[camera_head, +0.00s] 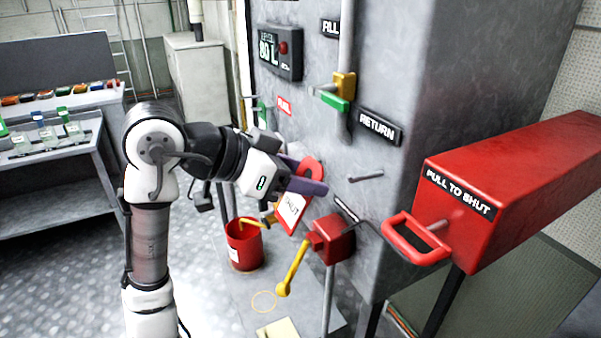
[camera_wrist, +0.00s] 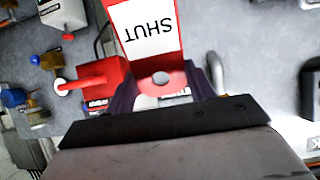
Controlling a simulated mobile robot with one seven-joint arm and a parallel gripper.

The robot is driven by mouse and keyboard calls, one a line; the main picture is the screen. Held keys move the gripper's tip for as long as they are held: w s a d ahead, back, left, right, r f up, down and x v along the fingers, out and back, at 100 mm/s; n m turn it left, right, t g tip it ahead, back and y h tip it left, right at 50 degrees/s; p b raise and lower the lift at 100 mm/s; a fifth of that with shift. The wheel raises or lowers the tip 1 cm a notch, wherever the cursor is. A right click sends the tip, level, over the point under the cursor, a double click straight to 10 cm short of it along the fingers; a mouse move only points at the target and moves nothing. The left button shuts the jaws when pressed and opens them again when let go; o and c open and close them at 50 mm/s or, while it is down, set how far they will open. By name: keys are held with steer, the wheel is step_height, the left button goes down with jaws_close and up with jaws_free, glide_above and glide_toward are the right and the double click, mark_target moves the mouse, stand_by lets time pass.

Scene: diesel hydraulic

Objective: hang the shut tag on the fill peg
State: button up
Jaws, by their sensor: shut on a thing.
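The shut tag (camera_head: 291,208) is red with a white label reading SHUT. My gripper (camera_head: 304,178) is shut on its upper red end, and the tag hangs tilted in front of the grey tank. In the wrist view the tag (camera_wrist: 150,35) shows upside down, with a round hole (camera_wrist: 161,78) between the dark purple fingers (camera_wrist: 162,92). A short grey peg (camera_head: 366,178) sticks out of the tank face, right of the tag and apart from it. I cannot read a label that names it as the fill peg.
A red PULL TO SHUT box (camera_head: 500,190) with a red handle (camera_head: 415,240) juts out at right. A red box with a yellow lever (camera_head: 292,268) stands below the tag. A red bucket (camera_head: 243,246) is on the floor. A valve (camera_head: 338,92) sits above.

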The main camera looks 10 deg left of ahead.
stand_by(0.6)
steer(key=shift+w+d, duration=0.75)
steer(key=shift+d, duration=0.3)
steer(key=shift+w+d, duration=0.7)
steer(key=shift+d, duration=0.3)
steer(key=d+f+b, duration=0.1)
steer(key=w+f+b, duration=0.1)
steer(key=w+d+f+b, duration=0.1)
steer(key=shift+d+f, duration=0.3)
steer(key=shift+d, duration=0.05)
steer(key=shift+w+d+f+t+h+b, duration=0.1)
steer(key=shift+w+d+t+h+b, duration=0.1)
steer(key=shift+t+h+b, duration=0.45)
steer(key=shift+w+d+f+t+h+b, duration=0.15)
steer(key=shift+d+h+b, duration=0.15)
steer(key=shift+b, duration=0.6)
steer(key=shift+w+d+f+t+h+b, duration=0.15)
steer(key=shift+t+h+b, duration=0.15)
steer(key=shift+h+b, duration=0.4)
steer(key=shift+w+d+f+t+h+b, duration=0.15)
steer(key=shift+t+h+b, duration=0.25)
steer(key=shift+b, duration=0.5)
steer(key=shift+w+d+r+t+h+b, duration=0.1)
steer(key=shift+d+t+h+b, duration=0.2)
steer(key=shift+b, duration=0.6)
steer(key=shift+f, duration=0.15)
